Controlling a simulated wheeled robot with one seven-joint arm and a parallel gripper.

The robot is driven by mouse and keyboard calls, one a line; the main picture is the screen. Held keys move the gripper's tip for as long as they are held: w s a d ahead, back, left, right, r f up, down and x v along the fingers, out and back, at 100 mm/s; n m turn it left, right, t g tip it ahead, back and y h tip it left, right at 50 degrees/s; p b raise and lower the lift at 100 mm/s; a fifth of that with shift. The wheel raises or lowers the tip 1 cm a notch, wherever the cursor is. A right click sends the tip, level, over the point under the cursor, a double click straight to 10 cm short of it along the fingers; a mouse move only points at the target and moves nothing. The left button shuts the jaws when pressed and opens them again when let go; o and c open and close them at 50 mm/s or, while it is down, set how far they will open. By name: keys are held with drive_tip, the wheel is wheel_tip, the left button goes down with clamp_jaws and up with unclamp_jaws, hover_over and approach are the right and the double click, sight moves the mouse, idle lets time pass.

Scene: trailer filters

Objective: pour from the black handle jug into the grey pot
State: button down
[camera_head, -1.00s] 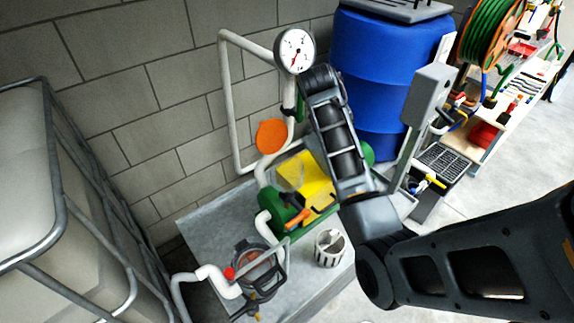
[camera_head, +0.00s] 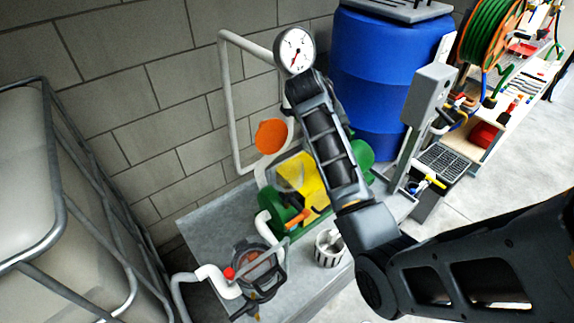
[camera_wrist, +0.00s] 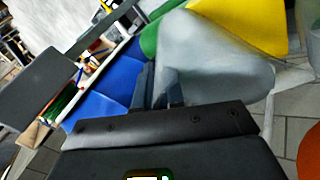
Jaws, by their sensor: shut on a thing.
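The jug (camera_wrist: 215,50) is pale and translucent, and fills the upper middle of the wrist view. My gripper (camera_wrist: 155,88) is shut on its dark handle. The jug's exact tilt and contents are hard to tell. In the head view my arm hides the gripper; part of the see-through jug (camera_head: 287,172) seems to show beside it, in front of a yellow part. The grey pot (camera_head: 263,290) stands open on the metal bench at lower middle, with a reddish-brown inside and a bail over its top. The jug is above and apart from it.
A white slotted basket (camera_head: 329,250) stands on the bench (camera_head: 205,240) right of the pot. A green pump (camera_head: 278,212), white pipes and a gauge (camera_head: 294,50) are behind. A caged tank (camera_head: 30,170) is at left, a blue barrel (camera_head: 385,65) at back.

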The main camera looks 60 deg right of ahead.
drive_tip(key=shift+w+a+r+h, duration=0.15)
drive_tip(key=shift+a+r+h, duration=0.1)
drive_tip(key=shift+r+h, duration=0.05)
drive_tip(key=shift+a+r, duration=0.1)
drive_tip(key=shift+r, duration=0.15)
drive_tip(key=shift+w+a+r+g+h, duration=0.15)
drive_tip(key=shift+a+r+g+h, duration=0.25)
drive_tip(key=shift+r+h, duration=0.4)
idle(1.0)
drive_tip(key=shift+a+r+h+b, duration=0.25)
drive_tip(key=shift+r+h, duration=0.2)
drive_tip(key=shift+r, duration=0.2)
drive_tip(key=shift+a+r+h+b, duration=0.1)
drive_tip(key=shift+r+h+b, duration=0.1)
drive_tip(key=shift+r+h, duration=0.35)
idle(1.5)
drive_tip(key=shift+w+a+r+g+h+b, duration=0.15)
drive_tip(key=shift+a+r+g+h+b, duration=0.15)
drive_tip(key=shift+r+h+b, duration=0.35)
idle(2.3)
